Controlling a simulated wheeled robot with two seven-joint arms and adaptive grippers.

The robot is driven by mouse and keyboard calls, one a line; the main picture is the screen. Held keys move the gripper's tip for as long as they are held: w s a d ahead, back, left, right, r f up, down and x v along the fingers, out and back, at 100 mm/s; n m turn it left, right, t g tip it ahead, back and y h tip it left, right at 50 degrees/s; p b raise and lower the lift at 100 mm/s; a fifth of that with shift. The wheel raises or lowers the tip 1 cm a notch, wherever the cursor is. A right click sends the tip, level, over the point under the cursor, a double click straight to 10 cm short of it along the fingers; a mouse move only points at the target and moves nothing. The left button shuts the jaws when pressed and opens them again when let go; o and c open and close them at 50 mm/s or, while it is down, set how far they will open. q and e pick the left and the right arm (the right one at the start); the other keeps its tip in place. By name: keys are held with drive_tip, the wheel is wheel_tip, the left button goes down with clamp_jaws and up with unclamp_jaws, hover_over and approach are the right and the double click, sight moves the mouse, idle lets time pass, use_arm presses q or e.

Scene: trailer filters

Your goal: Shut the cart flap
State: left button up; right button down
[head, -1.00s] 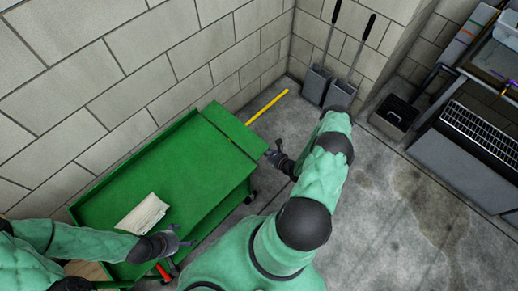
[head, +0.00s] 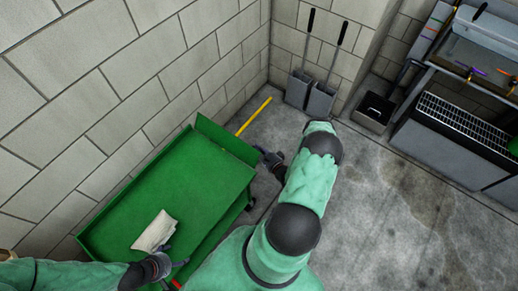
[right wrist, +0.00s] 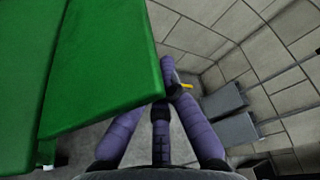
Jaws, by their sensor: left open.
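The green cart (head: 165,195) stands along the block wall. Its flap (head: 226,139) is at the far end, and it also shows close up in the right wrist view (right wrist: 108,70), with a narrow gap between it and the cart's top. My right gripper (head: 268,157) is just beyond the flap's right corner. In the right wrist view its purple fingers (right wrist: 165,95) lean together by the flap's corner, partly hidden behind it; I cannot tell whether they touch it. My left gripper (head: 168,258) is open beside the cream book on the cart's near end.
The cream book (head: 155,232) lies on the cart's top. A yellow bar (head: 254,116) extends beyond the flap along the wall. Two long-handled dustpans (head: 309,92), a dark bin (head: 374,112) and a grey bench (head: 455,135) stand farther off. The floor at right is clear.

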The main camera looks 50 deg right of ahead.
sight(258, 154)
use_arm(q)
drive_tip(key=shift+r+p, duration=0.95)
drive_tip(key=shift+r, duration=0.15)
use_arm(e)
drive_tip(key=shift+s+a+r+n+t+h, duration=0.1)
drive_tip(key=shift+a+r+n+t+h, duration=0.15)
drive_tip(key=shift+a+r+n, duration=0.65)
drive_tip(key=shift+a+r+n+t+h, duration=0.15)
drive_tip(key=shift+a+r+n+t, duration=0.2)
drive_tip(key=shift+a+r+n, duration=0.5)
drive_tip(key=shift+d+n, duration=0.2)
drive_tip(key=shift+n, duration=0.05)
